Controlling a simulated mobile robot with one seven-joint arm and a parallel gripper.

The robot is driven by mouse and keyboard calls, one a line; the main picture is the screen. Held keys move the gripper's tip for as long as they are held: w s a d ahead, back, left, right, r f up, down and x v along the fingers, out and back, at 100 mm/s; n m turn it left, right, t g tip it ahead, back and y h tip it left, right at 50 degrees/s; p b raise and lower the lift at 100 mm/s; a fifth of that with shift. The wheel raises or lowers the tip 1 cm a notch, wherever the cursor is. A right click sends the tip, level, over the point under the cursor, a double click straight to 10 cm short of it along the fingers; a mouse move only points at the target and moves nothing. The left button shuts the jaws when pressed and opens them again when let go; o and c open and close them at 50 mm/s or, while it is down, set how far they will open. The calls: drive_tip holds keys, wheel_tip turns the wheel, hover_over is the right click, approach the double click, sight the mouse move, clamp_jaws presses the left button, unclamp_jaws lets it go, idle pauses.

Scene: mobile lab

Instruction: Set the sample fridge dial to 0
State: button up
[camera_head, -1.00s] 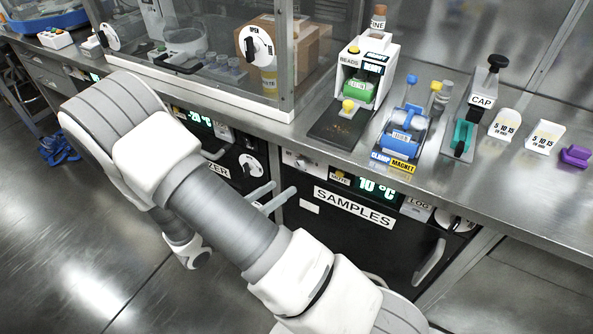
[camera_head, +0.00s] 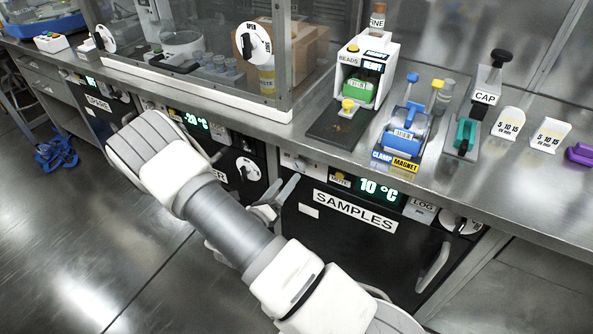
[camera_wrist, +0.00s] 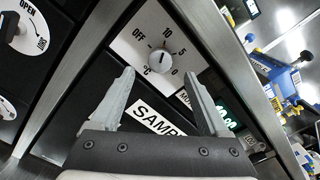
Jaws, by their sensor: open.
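The sample fridge dial (camera_wrist: 155,56) is a round grey knob on a white plate marked OFF, 10, 5, 0 and °C. Its dark pointer line appears turned toward the 10. In the head view its plate (camera_head: 300,160) sits left of the fridge's 10 °C display (camera_head: 378,189), and the knob is hard to make out. My gripper (camera_wrist: 160,88) is open and empty. In the wrist view its fingers straddle the space just below the dial, apart from it. In the head view my gripper (camera_head: 275,198) is in front of the fridge's upper left edge.
The SAMPLES label (camera_head: 355,211) and the mute button (camera_head: 340,177) are right of the dial. The freezer with its white latch dial (camera_head: 247,168) is to the left. The steel counter (camera_head: 250,112) overhangs above. A door handle (camera_head: 432,267) sticks out at the fridge's right.

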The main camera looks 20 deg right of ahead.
sight(297, 167)
drive_tip(key=b+x, duration=0.1)
drive_tip(key=x, duration=0.6)
clamp_jaws()
idle(0.3)
